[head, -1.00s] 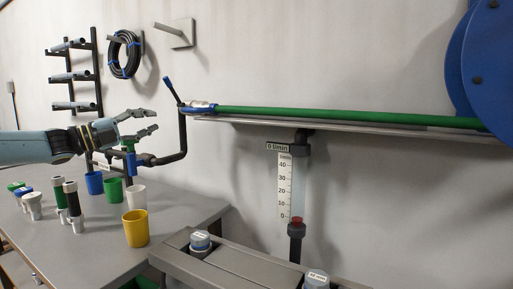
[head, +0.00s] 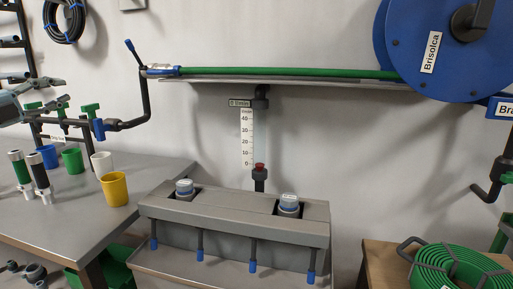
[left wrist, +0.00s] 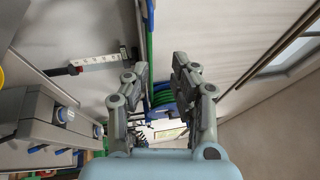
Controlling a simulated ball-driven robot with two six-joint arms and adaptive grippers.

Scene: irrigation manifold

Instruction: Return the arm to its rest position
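My left gripper (head: 60,91) shows at the left edge of the head view, above the workbench. Its fingers are spread with nothing between them. In the left wrist view the two fingers (left wrist: 155,70) also stand apart and empty. A pipe with green and blue valve handles (head: 92,112) is just to the right of the fingertips in the head view; I cannot tell the gap in depth. My right gripper is not in view.
Blue, green, white and yellow cups (head: 114,189) stand on the grey bench (head: 60,222). A grey manifold box (head: 240,212) with two capped filters is at the centre. A green hose (head: 290,72) runs to a blue reel (head: 440,50). A coiled hose (head: 455,268) lies at lower right.

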